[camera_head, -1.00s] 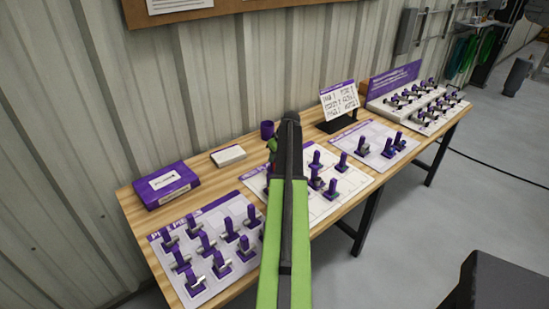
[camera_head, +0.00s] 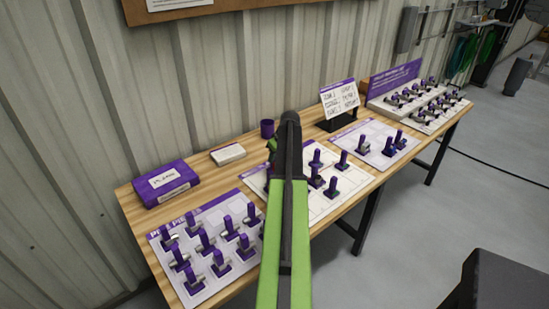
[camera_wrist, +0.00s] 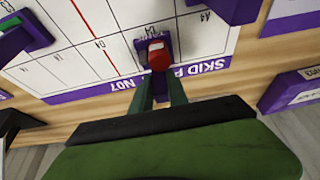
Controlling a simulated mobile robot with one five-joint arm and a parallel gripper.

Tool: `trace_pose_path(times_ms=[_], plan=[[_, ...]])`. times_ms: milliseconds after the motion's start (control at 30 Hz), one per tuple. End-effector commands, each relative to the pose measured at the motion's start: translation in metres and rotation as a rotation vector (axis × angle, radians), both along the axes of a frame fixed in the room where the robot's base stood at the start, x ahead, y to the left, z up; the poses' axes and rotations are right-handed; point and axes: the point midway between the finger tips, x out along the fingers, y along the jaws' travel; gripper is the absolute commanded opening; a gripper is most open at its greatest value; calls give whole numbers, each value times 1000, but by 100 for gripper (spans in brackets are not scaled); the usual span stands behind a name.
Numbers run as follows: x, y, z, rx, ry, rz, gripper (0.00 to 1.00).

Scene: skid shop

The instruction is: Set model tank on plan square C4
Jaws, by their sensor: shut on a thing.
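The model tank (camera_wrist: 157,50), a small red cylinder with a white part on a purple mount, is at the centre of the wrist view. My gripper (camera_wrist: 163,90) is shut on its purple mount. The mount is over the white gridded plan sheet (camera_wrist: 90,30), close to its purple title edge; I cannot tell whether it touches the sheet. Small labels sit at the grid lines to the left of the tank. In the head view the plan sheet (camera_head: 325,207) lies mid-table, and my arm hides the gripper and tank.
Several purple models (camera_head: 316,181) stand on the plan's right part. A board of models (camera_head: 207,270) lies at left, and another sheet with models (camera_head: 372,137) at right. A purple box (camera_head: 165,183), a white box (camera_head: 228,154), a cup (camera_head: 267,128) and a card stand (camera_head: 340,102) line the back.

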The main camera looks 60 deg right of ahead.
Motion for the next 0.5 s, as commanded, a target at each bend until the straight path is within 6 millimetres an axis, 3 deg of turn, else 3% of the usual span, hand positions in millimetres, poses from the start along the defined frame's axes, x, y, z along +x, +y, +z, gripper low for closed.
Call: trace_pose_path(times_ms=[233, 267, 433, 500], plan=[[0, 0, -5, 0, 0, 0, 0], [0, 0, -4, 0, 0, 0, 24], [0, 0, -3, 0, 0, 0, 45], [0, 0, -3, 0, 0, 0, 45]])
